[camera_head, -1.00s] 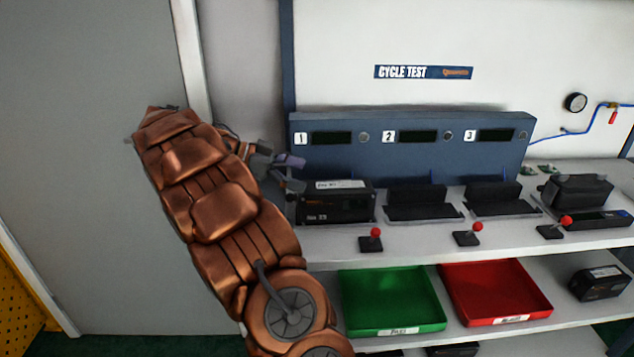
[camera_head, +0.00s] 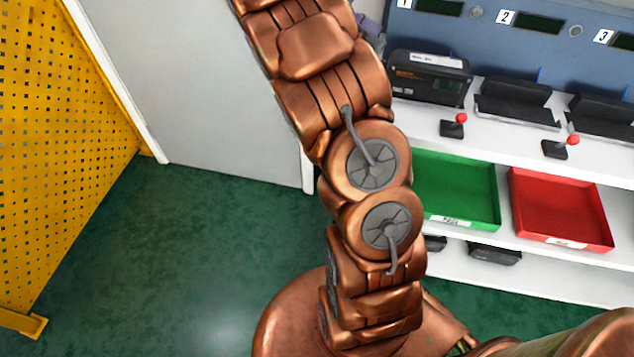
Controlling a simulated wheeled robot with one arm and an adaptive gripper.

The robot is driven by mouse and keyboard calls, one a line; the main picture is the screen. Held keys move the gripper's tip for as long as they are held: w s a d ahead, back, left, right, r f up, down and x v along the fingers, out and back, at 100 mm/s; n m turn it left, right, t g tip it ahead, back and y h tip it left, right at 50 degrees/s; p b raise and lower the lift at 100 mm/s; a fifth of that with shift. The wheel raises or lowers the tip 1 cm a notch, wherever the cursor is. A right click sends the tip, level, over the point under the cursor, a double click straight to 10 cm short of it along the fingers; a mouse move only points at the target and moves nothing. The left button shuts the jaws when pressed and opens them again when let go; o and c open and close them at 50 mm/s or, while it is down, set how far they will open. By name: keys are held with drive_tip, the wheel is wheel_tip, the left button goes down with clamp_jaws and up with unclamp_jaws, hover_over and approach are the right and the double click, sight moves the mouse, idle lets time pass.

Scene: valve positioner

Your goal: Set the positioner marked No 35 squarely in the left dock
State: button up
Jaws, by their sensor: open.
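A black positioner (camera_head: 428,82) with a white label on top stands in the left dock, under the number 1 on the blue test panel (camera_head: 490,45). The label is too small to read. It looks upright and roughly in line with the dock, but I cannot tell whether it is fully square. My gripper (camera_head: 369,29) shows only in part at the top, behind my copper arm. It is just left of the positioner, open and apart from it as far as I can see.
Docks 2 (camera_head: 515,102) and 3 (camera_head: 603,115) look empty. Red-knobbed levers (camera_head: 454,126) stand in front. Below are a green tray (camera_head: 455,190) and a red tray (camera_head: 562,208), with dark units (camera_head: 494,254) lower down. A yellow perforated panel (camera_head: 60,130) stands left; green floor is clear.

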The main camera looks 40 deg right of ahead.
drive_tip(key=s+a+f+n+t+y, duration=0.2)
drive_tip(key=s+a+f+n, duration=0.2)
drive_tip(key=s+a+n, duration=0.3)
drive_tip(key=s+a+f+n+t+y, duration=0.3)
drive_tip(key=s+a+n, duration=0.4)
drive_tip(key=a, duration=0.7)
drive_tip(key=s+a+f+n+t+y, duration=0.2)
drive_tip(key=s+a+n, duration=0.5)
drive_tip(key=a+n, duration=0.4)
wheel_tip(320, 180, down, 3)
drive_tip(key=shift+s+a+r+t+y, duration=0.15)
drive_tip(key=shift+a+t+y, duration=0.2)
drive_tip(key=shift+y, duration=0.15)
